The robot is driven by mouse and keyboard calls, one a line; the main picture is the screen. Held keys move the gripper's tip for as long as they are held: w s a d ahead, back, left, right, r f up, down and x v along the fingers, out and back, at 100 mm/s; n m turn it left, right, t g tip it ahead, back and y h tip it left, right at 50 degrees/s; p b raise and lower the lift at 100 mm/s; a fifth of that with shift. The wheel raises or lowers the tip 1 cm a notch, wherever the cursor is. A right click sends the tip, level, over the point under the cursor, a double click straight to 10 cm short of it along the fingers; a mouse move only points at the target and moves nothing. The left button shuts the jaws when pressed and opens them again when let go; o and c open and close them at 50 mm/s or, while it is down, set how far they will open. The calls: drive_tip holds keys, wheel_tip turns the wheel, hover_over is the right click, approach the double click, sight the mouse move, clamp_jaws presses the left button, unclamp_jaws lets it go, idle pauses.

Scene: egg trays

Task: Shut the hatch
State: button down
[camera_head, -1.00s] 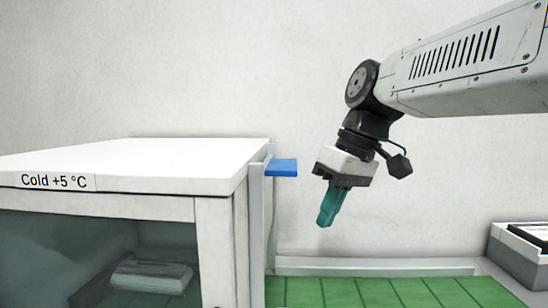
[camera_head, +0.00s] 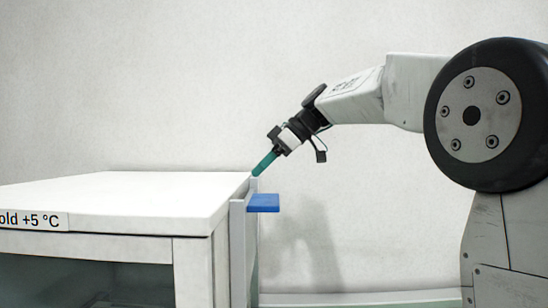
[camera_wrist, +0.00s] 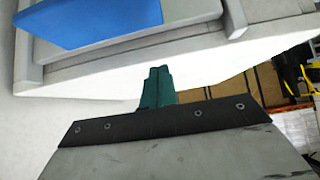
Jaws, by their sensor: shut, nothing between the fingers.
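The hatch is on the right side of the white cold box (camera_head: 120,200), between grey upright rails (camera_head: 238,250). Its blue handle (camera_head: 263,203) sticks out to the right near the top of the rails. In the wrist view, the blue handle (camera_wrist: 90,22) and a grey panel edge show at the upper left. I cannot tell how far the hatch is open. My gripper (camera_head: 258,172) is shut and empty, its teal fingers slanting down left, just above the handle in the picture. The fingers also show in the wrist view (camera_wrist: 157,85); contact is not visible.
The box's flat white top is clear. A pale wall (camera_head: 390,200) stands behind, with a ledge (camera_head: 360,298) low along it. The wrist view shows brown panels and yellow parts at the right, not clearly made out. Room right of the handle looks free.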

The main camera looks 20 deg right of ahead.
sight(253, 205)
drive_tip(key=x, duration=0.3)
drive_tip(key=shift+a+f, duration=0.15)
drive_tip(key=shift+f, duration=0.15)
wheel_tip(253, 205, down, 3)
drive_tip(key=shift+f, duration=0.3)
